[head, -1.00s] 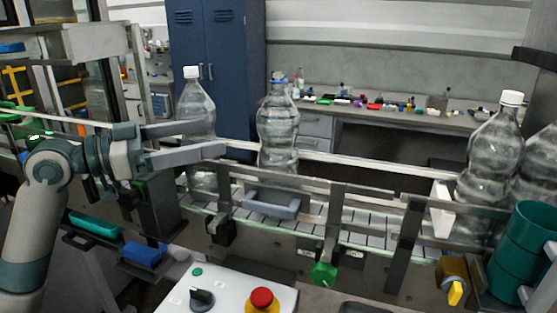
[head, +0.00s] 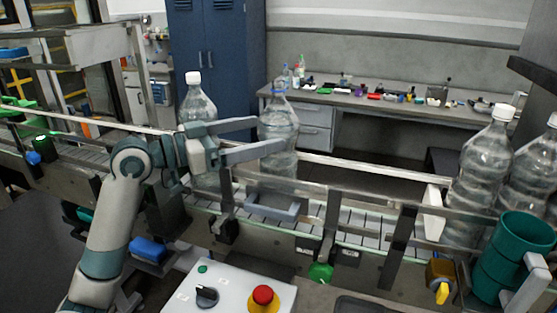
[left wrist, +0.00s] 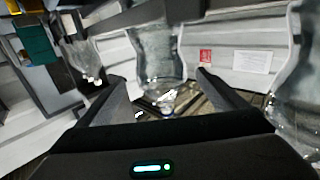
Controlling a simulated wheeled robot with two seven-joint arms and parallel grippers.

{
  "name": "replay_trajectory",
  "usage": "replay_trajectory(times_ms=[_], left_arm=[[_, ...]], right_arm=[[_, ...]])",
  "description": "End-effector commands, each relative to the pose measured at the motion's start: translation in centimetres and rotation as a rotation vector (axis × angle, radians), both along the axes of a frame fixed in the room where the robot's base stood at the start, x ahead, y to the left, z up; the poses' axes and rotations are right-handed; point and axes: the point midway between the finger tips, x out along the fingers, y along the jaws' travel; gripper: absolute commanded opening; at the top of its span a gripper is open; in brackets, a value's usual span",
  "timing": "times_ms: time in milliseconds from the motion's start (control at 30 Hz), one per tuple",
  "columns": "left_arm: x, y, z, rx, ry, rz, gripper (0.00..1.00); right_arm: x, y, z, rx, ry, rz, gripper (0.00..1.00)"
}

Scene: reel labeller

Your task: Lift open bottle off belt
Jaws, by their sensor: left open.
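The open bottle (head: 278,128), clear and without a white cap, stands upright on the conveyor belt (head: 352,228). My left gripper (head: 272,135) is open at the bottle's upper body. In the head view the near finger crosses in front of the bottle and the far fingertip reaches its left edge. In the left wrist view a clear bottle (left wrist: 158,52) shows between and beyond the two open fingers (left wrist: 161,78). I cannot tell whether either finger touches it. The bottle's lower part is partly hidden by the guard rail. My right gripper is not in view.
A white-capped bottle (head: 195,100) stands behind my left gripper; capped bottles (head: 478,175) stand at right behind a white plate (head: 432,212). Guard rails (head: 340,165) line the belt. A green cup (head: 515,255) and a control box (head: 235,290) with a red button stand in front.

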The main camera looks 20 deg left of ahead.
Motion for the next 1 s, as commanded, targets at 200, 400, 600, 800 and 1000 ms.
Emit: replay_trajectory(times_ms=[200, 400, 600, 800, 1000], left_arm=[[0.0, 0.0, -0.1, 0.000, 0.000, 0.000, 0.91], [0.2, -0.3, 0.1, -0.001, 0.000, -0.001, 0.91], [1.4, -1.4, 0.2, -0.003, 0.001, -0.002, 0.91], [3.1, -2.9, -0.1, -0.004, 0.002, -0.002, 0.91], [3.8, -3.6, -0.4, -0.001, 0.001, -0.001, 0.91]], right_arm=[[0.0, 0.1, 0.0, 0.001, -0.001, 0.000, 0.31], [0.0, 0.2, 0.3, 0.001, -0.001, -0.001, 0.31], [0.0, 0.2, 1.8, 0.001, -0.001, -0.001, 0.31], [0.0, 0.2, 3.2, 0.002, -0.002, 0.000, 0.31], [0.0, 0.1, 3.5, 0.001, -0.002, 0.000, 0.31]])
